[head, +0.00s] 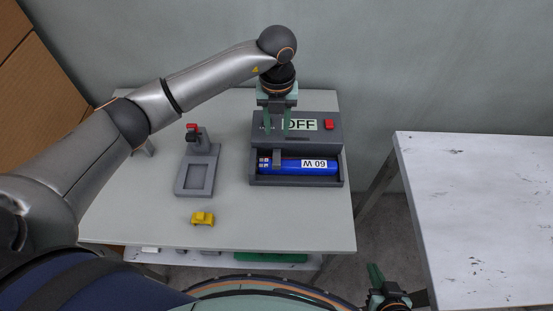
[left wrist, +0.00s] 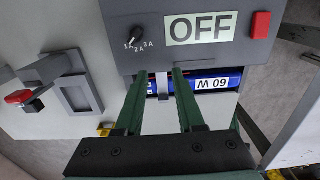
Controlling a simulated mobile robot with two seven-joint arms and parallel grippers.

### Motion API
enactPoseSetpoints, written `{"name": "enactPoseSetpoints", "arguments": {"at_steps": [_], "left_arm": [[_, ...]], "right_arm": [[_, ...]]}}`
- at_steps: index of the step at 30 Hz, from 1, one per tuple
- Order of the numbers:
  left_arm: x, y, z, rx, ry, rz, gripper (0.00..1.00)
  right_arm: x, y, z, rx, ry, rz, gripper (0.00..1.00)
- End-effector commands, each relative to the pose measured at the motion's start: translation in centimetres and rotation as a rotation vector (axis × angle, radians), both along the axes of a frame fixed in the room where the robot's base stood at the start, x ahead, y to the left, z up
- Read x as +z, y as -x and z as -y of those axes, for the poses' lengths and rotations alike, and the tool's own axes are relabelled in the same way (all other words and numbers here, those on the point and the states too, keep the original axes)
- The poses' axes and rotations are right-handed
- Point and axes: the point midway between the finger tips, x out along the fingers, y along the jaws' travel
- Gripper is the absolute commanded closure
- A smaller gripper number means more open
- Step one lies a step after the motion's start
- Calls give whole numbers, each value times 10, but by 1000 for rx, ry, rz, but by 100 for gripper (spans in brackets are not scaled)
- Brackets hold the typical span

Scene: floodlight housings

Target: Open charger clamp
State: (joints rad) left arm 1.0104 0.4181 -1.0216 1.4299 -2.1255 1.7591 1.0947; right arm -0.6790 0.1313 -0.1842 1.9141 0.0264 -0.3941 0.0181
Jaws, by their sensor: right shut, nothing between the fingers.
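The charger (head: 325,128) is a grey box on the table with an "OFF" display and a red button. Its front bay holds a blue battery (head: 308,166) marked "W 09", lying flat. The clamp (head: 277,158) is a small grey bar at the bay's left part; it also shows in the left wrist view (left wrist: 163,86). My left gripper (head: 278,126) points down over the charger, its green fingers apart, one on each side of the clamp in the left wrist view. Contact cannot be told. My right gripper (head: 380,276) is low at the bottom edge, shut and empty, away from the table.
A grey stand with a red-topped clamp (head: 198,165) stands left of the charger. A worn white table (head: 480,200) is at right, across a gap. Cardboard boxes (head: 55,65) are at far left.

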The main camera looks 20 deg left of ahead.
Motion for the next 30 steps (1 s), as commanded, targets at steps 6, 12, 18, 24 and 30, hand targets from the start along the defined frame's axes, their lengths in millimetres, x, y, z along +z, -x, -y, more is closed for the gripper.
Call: {"name": "enactPoseSetpoints", "arguments": {"at_steps": [6, 12, 18, 24, 30], "left_arm": [[6, 0, 0, 0, 0, 0, 62], [23, 0, 0, 0, 0, 0, 62], [38, 0, 0, 1, -1, 1, 62], [40, 0, 0, 0, -1, 0, 62], [40, 0, 0, 0, 0, 0, 73]], "right_arm": [[5, 0, 0, 0, 0, 0, 100], [17, 0, 0, 0, 0, 0, 100], [28, 0, 0, 0, 0, 0, 100], [29, 0, 0, 0, 0, 0, 100], [29, 0, 0, 0, 0, 0, 100]]}}
